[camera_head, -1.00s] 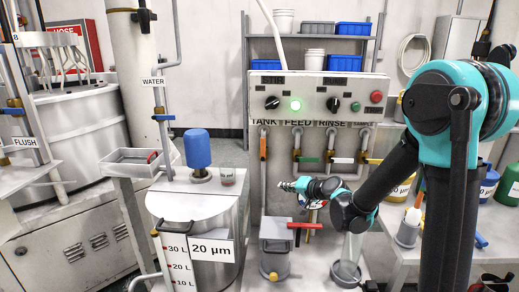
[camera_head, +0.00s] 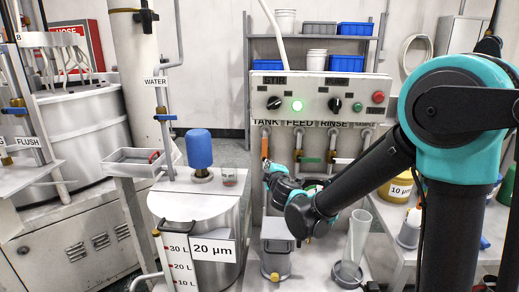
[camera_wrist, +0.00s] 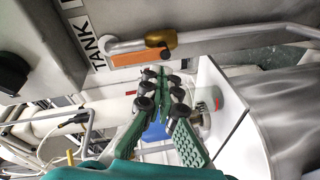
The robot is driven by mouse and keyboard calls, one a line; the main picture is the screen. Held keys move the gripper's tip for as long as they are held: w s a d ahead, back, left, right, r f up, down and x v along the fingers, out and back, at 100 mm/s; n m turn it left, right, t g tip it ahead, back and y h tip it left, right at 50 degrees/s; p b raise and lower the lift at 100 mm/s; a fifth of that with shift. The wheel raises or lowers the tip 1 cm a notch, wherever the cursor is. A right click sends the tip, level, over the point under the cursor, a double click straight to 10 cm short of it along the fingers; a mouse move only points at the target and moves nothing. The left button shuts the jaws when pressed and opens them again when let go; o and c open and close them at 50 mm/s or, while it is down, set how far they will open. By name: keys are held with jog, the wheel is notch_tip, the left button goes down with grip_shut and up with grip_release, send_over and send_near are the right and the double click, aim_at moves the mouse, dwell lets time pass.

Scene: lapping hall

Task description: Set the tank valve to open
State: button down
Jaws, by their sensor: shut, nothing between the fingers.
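The tank valve's orange handle (camera_head: 264,147) stands upright beside its pipe, under the TANK lettering on the control panel. In the wrist view the orange handle (camera_wrist: 138,58) lies roughly along the grey pipe, joined to a brass body (camera_wrist: 165,43). My gripper (camera_head: 268,167) is just below the handle in the head view, partly hidden by my own wrist. In the wrist view my gripper (camera_wrist: 161,80) has its green, black-padded fingertips together and empty, near the handle. I cannot tell whether they touch it.
The control panel (camera_head: 320,95) hangs above the valves. The green feed handle (camera_head: 309,160) and white rinse handle (camera_head: 343,160) lie crosswise to the right. A steel tank (camera_head: 190,240) with a blue motor (camera_head: 198,149) stands at left. A clear cylinder (camera_head: 358,240) stands at lower right.

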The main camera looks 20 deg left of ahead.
aim_at(263, 148)
jog(key=s+a+r+n+y, duration=0.2)
jog(key=s+a+r+n, duration=0.1)
jog(key=a+n, duration=0.1)
jog(key=w+a+n, duration=0.1)
jog(key=w, duration=0.8)
jog(key=shift+a+r, duration=0.25)
jog(key=shift+r, duration=0.1)
jog(key=shift+w, duration=0.1)
jog(key=shift+w+d, duration=0.15)
jog(key=shift+d, duration=0.5)
